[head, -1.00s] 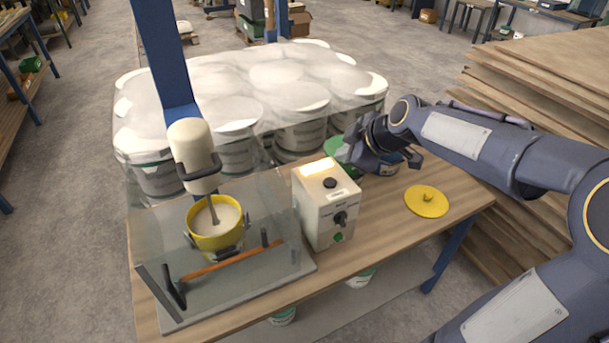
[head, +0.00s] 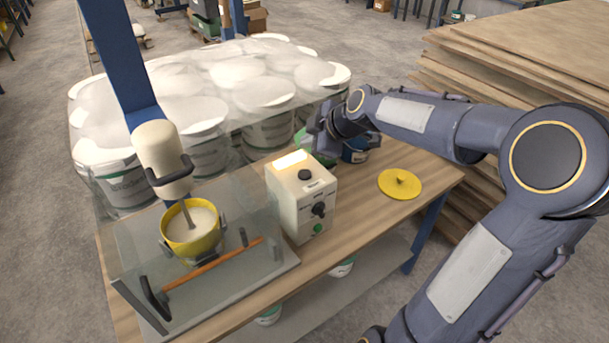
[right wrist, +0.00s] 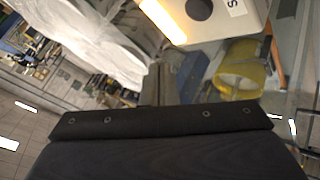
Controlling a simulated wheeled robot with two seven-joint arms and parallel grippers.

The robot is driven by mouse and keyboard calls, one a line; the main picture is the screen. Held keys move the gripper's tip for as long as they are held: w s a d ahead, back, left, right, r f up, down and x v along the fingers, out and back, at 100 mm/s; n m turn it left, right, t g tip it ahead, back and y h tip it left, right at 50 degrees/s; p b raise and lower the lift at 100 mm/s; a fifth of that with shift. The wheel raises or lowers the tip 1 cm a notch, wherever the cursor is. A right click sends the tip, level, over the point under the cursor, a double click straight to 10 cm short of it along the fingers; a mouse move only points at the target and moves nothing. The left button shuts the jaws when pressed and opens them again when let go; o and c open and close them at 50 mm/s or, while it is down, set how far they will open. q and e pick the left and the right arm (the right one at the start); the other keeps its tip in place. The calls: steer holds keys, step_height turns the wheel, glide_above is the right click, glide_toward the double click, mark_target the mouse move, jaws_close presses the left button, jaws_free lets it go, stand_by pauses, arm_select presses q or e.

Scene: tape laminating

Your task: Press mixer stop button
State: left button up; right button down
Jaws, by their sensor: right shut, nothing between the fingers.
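The mixer's control box (head: 301,197) is cream-coloured and stands on the table right of the mixer. The front has a black knob (head: 319,209) and a green button (head: 318,229). My right gripper (head: 318,142) is shut and empty, behind and right of the box, apart from the button. Its fingers (right wrist: 165,87) show closed in the wrist view. My left gripper is out of view.
The mixer (head: 165,158) stands over a yellow bucket (head: 192,236) behind a clear guard with an orange bar (head: 212,265). A yellow lid (head: 400,184) lies on the table right of the box. Wrapped buckets stand behind; stacked boards (head: 520,60) are at right.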

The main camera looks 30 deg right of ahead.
steer(key=b, duration=0.4)
glide_above(308, 175)
step_height(308, 175, down, 6)
steer(key=shift+r, duration=0.15)
steer(key=shift+f+b, duration=0.45)
steer(key=shift+f, duration=0.05)
stand_by(1.2)
steer(key=shift+f+b, duration=0.4)
steer(key=shift+b, duration=0.35)
steer(key=shift+f+b, duration=0.45)
steer(key=shift+b, duration=0.15)
stand_by(0.5)
steer(key=shift+r, duration=0.1)
steer(key=shift+r+p, duration=0.35)
steer(key=shift+r, duration=0.4)
steer(key=shift+r, duration=0.1)
